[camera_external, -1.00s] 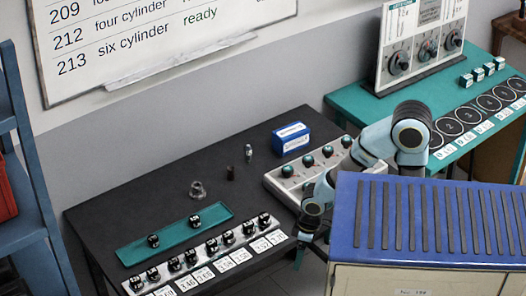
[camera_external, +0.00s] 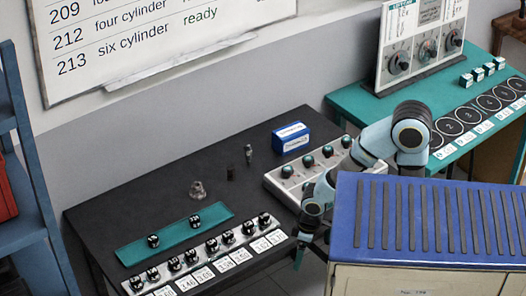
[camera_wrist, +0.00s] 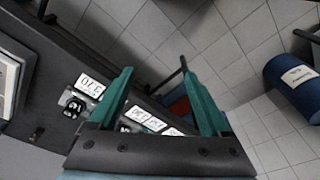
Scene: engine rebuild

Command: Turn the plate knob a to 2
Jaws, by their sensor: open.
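The pale knob plate (camera_external: 272,178) lies on the black table, with several dark teal-topped knobs in a row. I cannot read its letters or marks, so which knob is a and where it points cannot be told. My forearm hides the plate's right front part. My gripper (camera_external: 301,258) hangs in front of the plate by the table's front edge, apart from the visible knobs. In the wrist view my gripper (camera_wrist: 157,72) shows two green fingers spread apart with nothing between them. No plate knob is clearly seen there.
A strip (camera_external: 206,262) with black numbered parts and white cards lies at the table's front. A teal tray (camera_external: 176,235) holds two more. A blue box (camera_external: 291,139) stands behind the plate. A blue-topped cabinet (camera_external: 430,220) is right of my gripper.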

